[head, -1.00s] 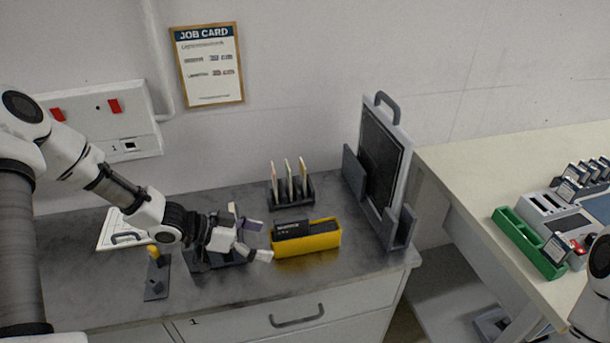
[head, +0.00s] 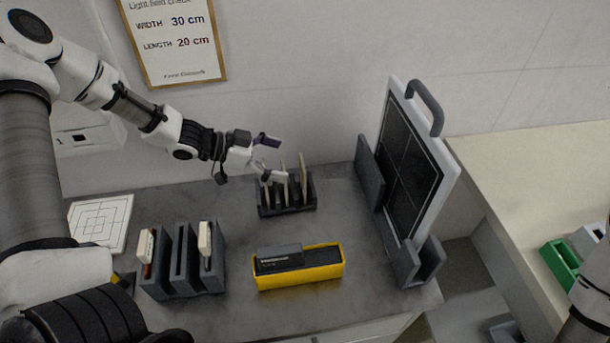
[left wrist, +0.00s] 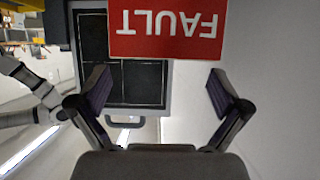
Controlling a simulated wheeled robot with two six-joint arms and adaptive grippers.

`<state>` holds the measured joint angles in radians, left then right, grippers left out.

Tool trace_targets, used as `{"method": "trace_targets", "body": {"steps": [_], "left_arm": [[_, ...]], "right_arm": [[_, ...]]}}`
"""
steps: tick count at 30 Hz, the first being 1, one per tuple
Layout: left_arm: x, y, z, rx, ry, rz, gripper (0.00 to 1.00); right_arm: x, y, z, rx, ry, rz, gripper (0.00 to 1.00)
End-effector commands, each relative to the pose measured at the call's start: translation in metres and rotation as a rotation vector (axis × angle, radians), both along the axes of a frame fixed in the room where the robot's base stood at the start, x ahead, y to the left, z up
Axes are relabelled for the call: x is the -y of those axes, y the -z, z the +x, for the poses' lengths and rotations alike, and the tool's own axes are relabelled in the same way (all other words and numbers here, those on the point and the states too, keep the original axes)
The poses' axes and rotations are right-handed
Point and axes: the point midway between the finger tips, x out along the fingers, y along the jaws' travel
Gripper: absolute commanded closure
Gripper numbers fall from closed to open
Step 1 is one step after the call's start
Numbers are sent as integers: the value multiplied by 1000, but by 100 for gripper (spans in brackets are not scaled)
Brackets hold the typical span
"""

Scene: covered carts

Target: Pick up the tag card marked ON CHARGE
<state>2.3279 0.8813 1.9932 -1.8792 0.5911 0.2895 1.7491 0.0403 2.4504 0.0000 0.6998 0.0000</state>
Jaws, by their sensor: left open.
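A dark slotted rack (head: 287,208) on the grey counter holds thin upright cards (head: 302,177); their faces are edge-on and unreadable in the head view. My left gripper (head: 270,158) is open and empty at the rack's upper left, its fingers pointing right toward the card tops. In the left wrist view, a red card marked FAULT (left wrist: 168,30) shows upside down ahead of the open left gripper (left wrist: 159,92), not between its fingertips. No card marked ON CHARGE can be read in either view. My right gripper is out of view.
A yellow tray (head: 300,280) with a dark item stands in front of the rack. A grey stand (head: 180,265) with pale-topped pieces is at left. A tall framed panel (head: 395,165) stands at right; it also shows in the wrist view (left wrist: 120,85). The wall is close behind.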

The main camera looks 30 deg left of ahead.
Motion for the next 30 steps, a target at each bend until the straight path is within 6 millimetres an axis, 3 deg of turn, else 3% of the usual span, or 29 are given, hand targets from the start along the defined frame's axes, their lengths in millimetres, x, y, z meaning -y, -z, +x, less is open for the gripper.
{"method": "trace_targets", "body": {"steps": [9, 17, 21, 22, 30], "left_arm": [[32, 23, 26, -2, 2, 3, 0], [35, 23, 29, 1, -2, 1, 0], [35, 23, 29, 0, -1, 0, 50], [35, 23, 29, 0, -1, 0, 57], [35, 24, 29, -2, -1, 1, 57]], "right_arm": [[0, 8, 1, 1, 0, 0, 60], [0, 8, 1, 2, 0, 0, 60], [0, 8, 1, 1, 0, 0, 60], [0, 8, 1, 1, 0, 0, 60], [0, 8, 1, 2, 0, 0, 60]]}}
